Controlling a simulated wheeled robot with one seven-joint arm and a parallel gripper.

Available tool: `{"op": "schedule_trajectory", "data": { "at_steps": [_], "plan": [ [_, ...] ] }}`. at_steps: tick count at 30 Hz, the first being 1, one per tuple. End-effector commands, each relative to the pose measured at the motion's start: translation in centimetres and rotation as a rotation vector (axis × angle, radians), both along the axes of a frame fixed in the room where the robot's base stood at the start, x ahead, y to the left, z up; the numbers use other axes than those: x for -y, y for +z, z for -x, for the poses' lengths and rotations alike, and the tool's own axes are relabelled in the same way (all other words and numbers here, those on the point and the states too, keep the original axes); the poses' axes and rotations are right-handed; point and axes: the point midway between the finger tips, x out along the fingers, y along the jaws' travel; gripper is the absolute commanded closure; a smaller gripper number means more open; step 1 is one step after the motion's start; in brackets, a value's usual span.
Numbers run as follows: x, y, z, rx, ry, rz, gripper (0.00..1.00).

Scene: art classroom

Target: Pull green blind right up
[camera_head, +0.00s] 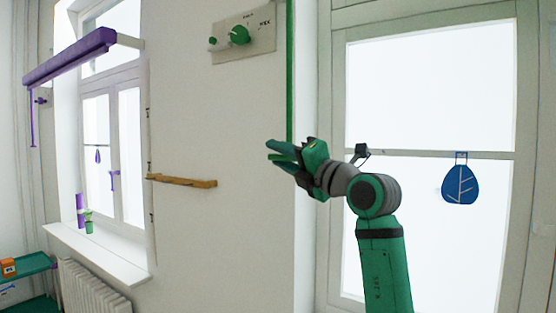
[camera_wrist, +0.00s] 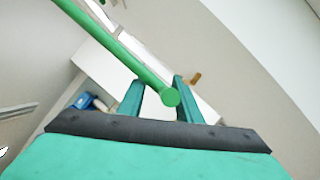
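A thin green rod (camera_head: 290,70) hangs down the wall beside the right window in the head view, running out of the top of the picture. The green blind itself is not in view. My gripper (camera_head: 274,151) is at the rod's lower end, with its fingers pointing left. In the wrist view the rod (camera_wrist: 125,55) slants down from the upper left. Its round end shows over the gap between my fingers (camera_wrist: 160,92), which are apart. I cannot tell whether it touches either finger.
A wall panel (camera_head: 260,46) with a green knob (camera_head: 239,35) is up left of the rod. A wooden ledge (camera_head: 181,181) juts from the wall. A purple blind (camera_head: 70,57) hangs at the left window. A blue leaf-shaped tag (camera_head: 460,185) hangs at the right window.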

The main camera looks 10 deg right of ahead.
Motion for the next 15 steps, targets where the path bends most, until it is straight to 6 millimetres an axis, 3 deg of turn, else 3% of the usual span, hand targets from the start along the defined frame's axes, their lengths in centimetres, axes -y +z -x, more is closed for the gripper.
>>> {"op": "schedule_trajectory", "data": {
  "at_steps": [15],
  "plan": [
    [-0.29,-0.24,0.01,-0.003,0.005,0.002,0.69]
  ]
}}
